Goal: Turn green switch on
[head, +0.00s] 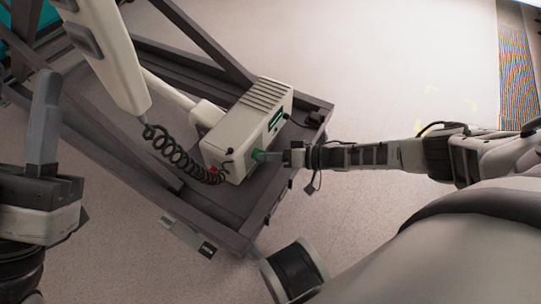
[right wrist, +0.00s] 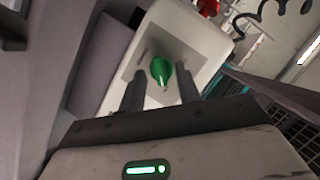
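The green switch (right wrist: 161,72) is a small knob on a grey plate on the end face of a cream box. In the head view the switch (head: 259,155) shows as a bit of green at the box's lower right side, partly hidden by my right gripper (head: 283,157). In the right wrist view my right gripper (right wrist: 160,92) is open, with one finger on each side of the knob and visible gaps between. The cream box (head: 262,95) sits on a dark metal frame. My left gripper (head: 42,125) is at the left edge, away from the box; its finger opening is unclear.
A red knob (right wrist: 208,6) sits near the green switch on the same box. A coiled black cable (head: 175,155) hangs by the box's left side. Open floor (head: 400,70) lies to the right.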

